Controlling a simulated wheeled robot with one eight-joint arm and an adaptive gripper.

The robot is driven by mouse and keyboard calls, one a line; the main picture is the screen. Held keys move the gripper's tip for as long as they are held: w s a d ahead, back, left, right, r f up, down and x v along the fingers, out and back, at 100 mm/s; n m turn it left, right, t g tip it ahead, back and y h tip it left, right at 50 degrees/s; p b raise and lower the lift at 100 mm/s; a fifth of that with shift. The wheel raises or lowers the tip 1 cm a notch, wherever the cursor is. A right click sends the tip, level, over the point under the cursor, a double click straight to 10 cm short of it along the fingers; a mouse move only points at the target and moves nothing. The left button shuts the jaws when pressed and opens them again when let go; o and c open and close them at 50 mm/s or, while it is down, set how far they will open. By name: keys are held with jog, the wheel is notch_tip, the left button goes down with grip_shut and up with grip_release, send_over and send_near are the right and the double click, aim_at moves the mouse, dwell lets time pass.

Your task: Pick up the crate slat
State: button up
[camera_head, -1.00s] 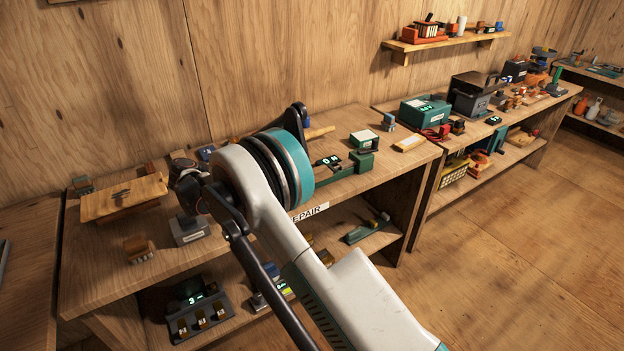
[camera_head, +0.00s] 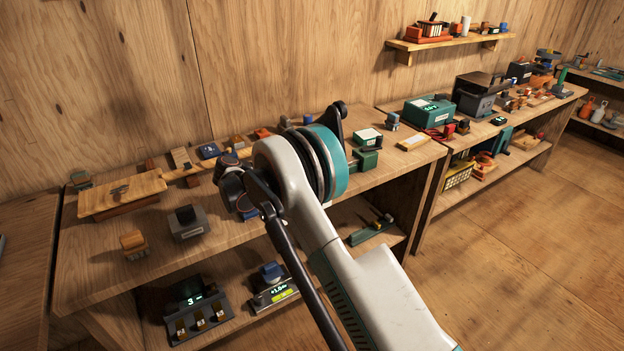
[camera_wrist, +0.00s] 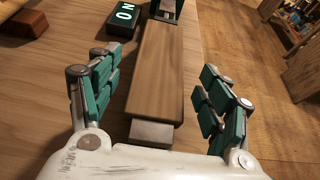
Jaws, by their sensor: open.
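A plain wooden plank, which looks like the crate slat (camera_wrist: 160,70), lies lengthwise in the wrist view. A grey block (camera_wrist: 152,133) shows under its near end, and its far end is close to a dark green device (camera_wrist: 166,8). My gripper (camera_wrist: 157,64) is open, with one teal-padded finger on each side of the plank and visible gaps between. Nothing is held. In the head view my arm hides the gripper and this plank.
A small dark display box (camera_wrist: 122,18) stands left of the plank's far end. In the head view, another wooden board (camera_head: 122,194) lies on the bench's left part, near a grey block (camera_head: 188,222) and an orange-brown block (camera_head: 134,244). A green device (camera_head: 367,158) stands right of my arm.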

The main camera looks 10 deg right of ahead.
jog(key=shift+x, duration=0.95)
jog(key=shift+a, duration=0.1)
jog(key=c, duration=1.2)
jog(key=shift+o, duration=0.2)
